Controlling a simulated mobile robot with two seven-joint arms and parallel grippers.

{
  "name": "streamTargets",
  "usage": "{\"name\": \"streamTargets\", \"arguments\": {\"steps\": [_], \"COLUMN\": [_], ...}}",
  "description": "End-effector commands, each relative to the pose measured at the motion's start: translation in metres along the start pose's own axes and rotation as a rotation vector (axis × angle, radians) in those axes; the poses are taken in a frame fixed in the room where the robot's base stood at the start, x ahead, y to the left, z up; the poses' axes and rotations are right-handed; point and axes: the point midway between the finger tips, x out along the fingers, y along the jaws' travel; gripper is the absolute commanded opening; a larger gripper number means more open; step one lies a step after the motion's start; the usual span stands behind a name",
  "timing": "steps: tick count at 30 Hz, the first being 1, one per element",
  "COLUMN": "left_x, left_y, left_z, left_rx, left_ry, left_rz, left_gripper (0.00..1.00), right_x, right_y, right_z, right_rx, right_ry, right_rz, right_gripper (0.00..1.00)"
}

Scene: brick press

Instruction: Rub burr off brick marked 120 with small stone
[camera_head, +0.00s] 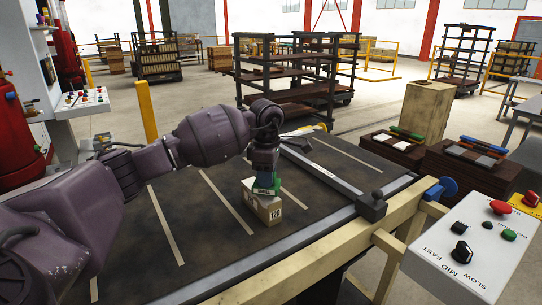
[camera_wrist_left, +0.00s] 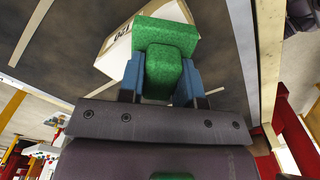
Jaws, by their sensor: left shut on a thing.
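The brick marked 120 (camera_head: 259,208) is a tan block on the dark striped belt. It also shows in the left wrist view (camera_wrist_left: 114,48), partly hidden behind the stone. The small stone (camera_head: 266,191) is green, with a white label on its side reading roughly SMALL. It lies at the brick's top, seemingly touching it; the exact contact is hidden. My left gripper (camera_head: 264,178) is above the brick. In the left wrist view its blue fingers (camera_wrist_left: 160,80) are shut on the stone's green grip, with the wider green part (camera_wrist_left: 166,36) towards the brick. My right gripper is not in view.
The belt (camera_head: 185,255) has a metal rail and a wooden beam (camera_head: 400,225) along its near side. A control panel (camera_head: 470,245) with knobs and buttons stands at right. Dark stands (camera_head: 395,155) hold small blocks behind it. The belt around the brick is clear.

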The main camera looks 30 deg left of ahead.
Motion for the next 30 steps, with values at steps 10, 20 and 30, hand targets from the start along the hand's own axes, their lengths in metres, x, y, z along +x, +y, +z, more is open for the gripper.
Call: {"name": "streamTargets", "arguments": {"steps": [10,20,30], "left_x": [-0.036,-0.059,-0.059], "left_y": [-0.004,-0.007,-0.007], "left_z": [-0.004,-0.006,-0.006], "left_rx": [-0.005,-0.009,-0.009], "left_ry": [-0.001,-0.001,-0.001], "left_rz": [0.002,0.001,0.000], "left_gripper": [0.10,0.10,0.10], "right_x": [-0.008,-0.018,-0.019], "right_y": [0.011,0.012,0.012], "right_z": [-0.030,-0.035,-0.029], "right_rx": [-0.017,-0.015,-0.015], "right_ry": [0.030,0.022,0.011], "right_rz": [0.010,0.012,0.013], "right_gripper": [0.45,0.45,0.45]}}
